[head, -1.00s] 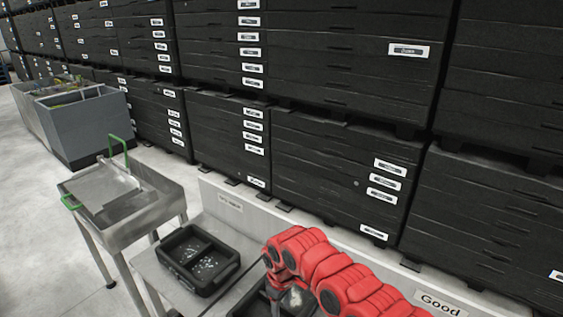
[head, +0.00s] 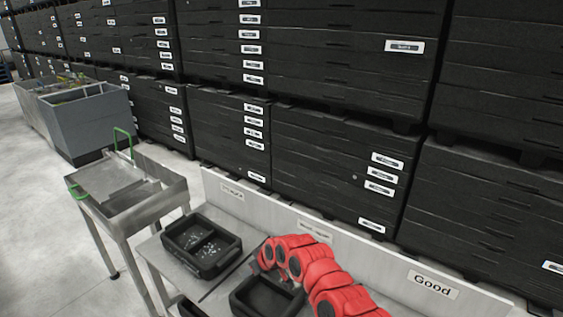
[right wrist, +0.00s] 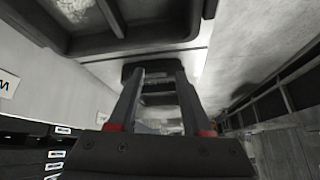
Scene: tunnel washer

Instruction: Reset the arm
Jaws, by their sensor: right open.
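My red right arm reaches in from the lower right of the head view, over the table near the Good sign. My right gripper (right wrist: 160,75) shows in the right wrist view with its two fingers apart and nothing between them. My left gripper is in neither view.
A black divided tray (head: 228,263) with small light parts stands on the grey table (head: 152,262). An empty-looking black tray (head: 237,304) is beside my right arm. A metal washer stand (head: 150,205) with green handles is at left. Stacked black crates (head: 330,150) fill the back.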

